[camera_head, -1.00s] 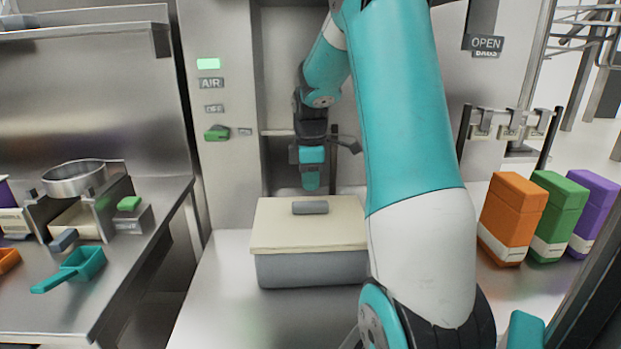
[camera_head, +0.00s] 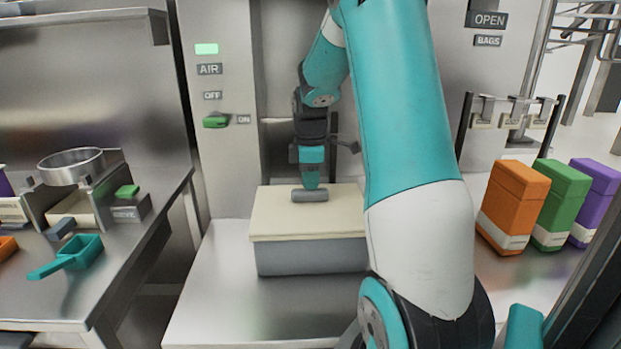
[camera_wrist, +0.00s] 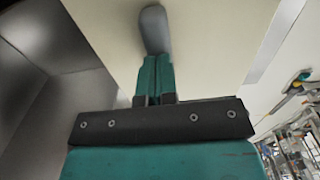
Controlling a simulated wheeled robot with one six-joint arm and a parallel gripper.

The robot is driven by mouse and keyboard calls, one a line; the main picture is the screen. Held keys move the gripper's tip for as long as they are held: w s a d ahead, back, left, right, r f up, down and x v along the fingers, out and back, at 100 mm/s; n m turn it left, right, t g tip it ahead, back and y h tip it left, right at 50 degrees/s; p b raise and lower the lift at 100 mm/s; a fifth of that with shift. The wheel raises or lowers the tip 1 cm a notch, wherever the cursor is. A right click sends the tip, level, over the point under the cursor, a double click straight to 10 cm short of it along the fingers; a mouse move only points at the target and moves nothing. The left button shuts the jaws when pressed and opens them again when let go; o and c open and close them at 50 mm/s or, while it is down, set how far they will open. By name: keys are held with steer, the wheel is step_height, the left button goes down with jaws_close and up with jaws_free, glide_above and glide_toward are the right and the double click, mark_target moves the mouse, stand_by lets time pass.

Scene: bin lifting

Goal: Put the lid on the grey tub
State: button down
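The grey tub (camera_head: 312,257) stands on the steel counter. The cream lid (camera_head: 275,215) lies over the tub's top, its left edge jutting slightly past the tub wall. The lid's grey handle (camera_head: 310,195) is on top; in the wrist view, the handle (camera_wrist: 155,28) lies right beyond my fingertips. My gripper (camera_head: 311,185) points down at the handle's middle, seemingly touching or nearly touching it. In the wrist view, its teal fingers (camera_wrist: 155,72) are close together with only a thin line between them, and not visibly around the handle. My arm hides the tub's right side.
Orange (camera_head: 512,207), green (camera_head: 556,208) and purple (camera_head: 594,205) boxes stand at the right. The counter in front of the tub is clear.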

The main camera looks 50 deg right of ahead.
steer(key=shift+f, duration=0.3)
steer(key=shift+r, duration=0.1)
